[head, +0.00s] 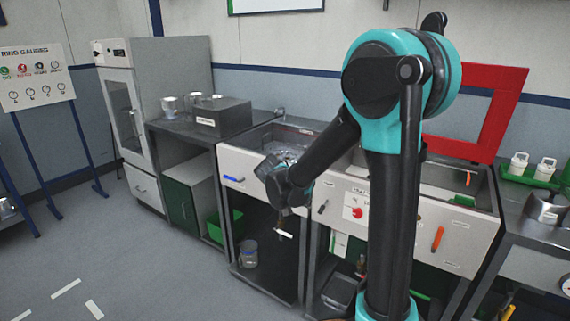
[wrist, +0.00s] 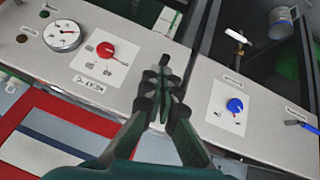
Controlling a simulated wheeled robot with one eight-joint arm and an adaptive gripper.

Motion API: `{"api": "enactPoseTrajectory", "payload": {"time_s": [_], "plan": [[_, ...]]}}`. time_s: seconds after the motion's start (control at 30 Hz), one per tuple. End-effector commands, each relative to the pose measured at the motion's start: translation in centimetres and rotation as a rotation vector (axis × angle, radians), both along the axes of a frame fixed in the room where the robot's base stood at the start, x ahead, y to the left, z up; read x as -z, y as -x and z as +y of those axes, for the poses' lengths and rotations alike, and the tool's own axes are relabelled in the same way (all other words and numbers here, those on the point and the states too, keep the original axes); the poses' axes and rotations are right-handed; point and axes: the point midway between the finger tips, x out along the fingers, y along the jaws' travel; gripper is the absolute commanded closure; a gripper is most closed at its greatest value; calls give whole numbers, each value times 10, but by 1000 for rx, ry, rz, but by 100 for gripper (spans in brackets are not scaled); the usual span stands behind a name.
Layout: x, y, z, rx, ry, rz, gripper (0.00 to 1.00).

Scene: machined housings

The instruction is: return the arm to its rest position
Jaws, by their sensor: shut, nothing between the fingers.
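My gripper (wrist: 160,88) shows in the wrist view with its dark fingers closed together and nothing between them. Its tips are in front of the pale control panel (wrist: 130,75), between a red knob (wrist: 105,51) and a blue knob (wrist: 235,105). I cannot tell the exact gap to the panel. In the head view my teal and black arm rises at the right of centre and bends down to the left. Its end is in front of the benches, and the fingers are hard to make out there.
A red frame (head: 511,97) stands raised behind the right basin. A grey box (head: 221,119) sits on the left bench beside a tall cabinet (head: 170,68). A green tray (head: 516,177) with white containers is at right. The floor (head: 150,250) at left is mostly clear.

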Motion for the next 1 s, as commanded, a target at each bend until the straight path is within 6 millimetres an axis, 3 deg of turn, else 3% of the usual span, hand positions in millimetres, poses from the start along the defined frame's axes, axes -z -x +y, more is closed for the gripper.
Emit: {"api": "enactPoseTrajectory", "payload": {"time_s": [0.1, 0.3, 0.5, 0.6, 0.8, 0.9, 1.0], "plan": [[8, 38, -34, -60, -43, 90, 100], [27, 109, -69, -210, -142, 208, 100], [47, 175, -82, -369, -236, 249, 100], [56, 199, -82, -435, -268, 246, 100], [66, 223, -78, -511, -297, 230, 100], [64, 220, -77, -489, -315, 218, 100], [55, 204, -78, -390, -362, 189, 100]]}}
